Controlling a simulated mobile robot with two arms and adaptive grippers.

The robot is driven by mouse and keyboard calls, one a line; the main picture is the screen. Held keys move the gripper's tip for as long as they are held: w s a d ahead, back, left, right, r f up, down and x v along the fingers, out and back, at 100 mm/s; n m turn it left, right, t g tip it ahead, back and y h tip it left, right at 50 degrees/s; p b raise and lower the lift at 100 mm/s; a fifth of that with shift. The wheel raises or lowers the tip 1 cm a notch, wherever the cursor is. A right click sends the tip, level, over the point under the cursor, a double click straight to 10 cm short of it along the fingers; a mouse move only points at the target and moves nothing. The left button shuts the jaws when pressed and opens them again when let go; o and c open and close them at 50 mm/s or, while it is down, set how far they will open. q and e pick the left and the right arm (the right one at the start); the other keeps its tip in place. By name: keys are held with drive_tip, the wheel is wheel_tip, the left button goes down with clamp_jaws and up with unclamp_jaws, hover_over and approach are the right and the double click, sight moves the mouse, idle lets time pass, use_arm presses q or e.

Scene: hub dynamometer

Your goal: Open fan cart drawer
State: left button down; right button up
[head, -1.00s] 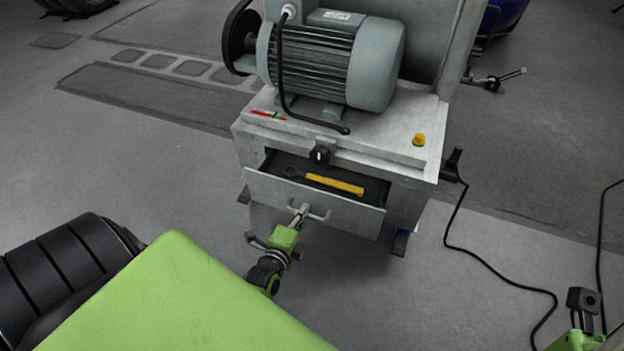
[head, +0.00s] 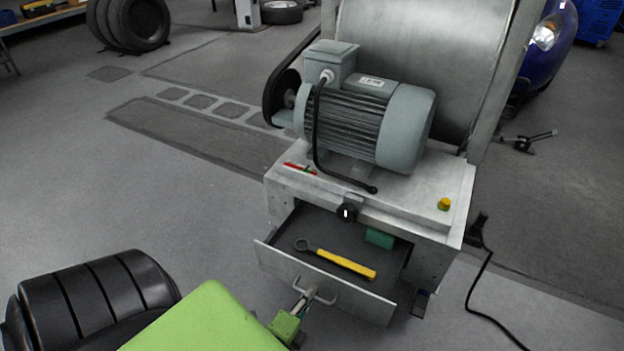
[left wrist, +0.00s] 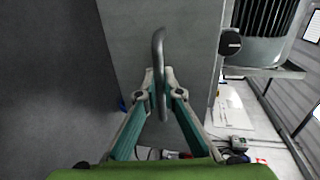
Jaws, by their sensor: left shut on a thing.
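The fan cart (head: 408,195) stands in the middle of the head view. Its drawer (head: 345,284) is pulled well out at the front. Inside lie a yellow-handled tool (head: 345,264) and a green object (head: 379,238) farther back. My left gripper (head: 304,300) is at the drawer front, shut on the drawer's bar handle (head: 325,298). In the left wrist view the fingers (left wrist: 161,93) close around the handle (left wrist: 158,50), with the drawer front (left wrist: 195,45) behind it. My right gripper is not in view.
A grey motor (head: 365,120) sits on the cart top. A black cable (head: 480,285) runs over the floor to the right of the cart. Tires (head: 133,22) and a workbench (head: 40,18) stand far back left, a blue car (head: 548,45) back right.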

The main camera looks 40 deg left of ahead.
use_arm(q)
drive_tip(key=shift+d, duration=0.15)
drive_tip(key=c, duration=2.2)
unclamp_jaws()
drive_tip(key=v, duration=1.2)
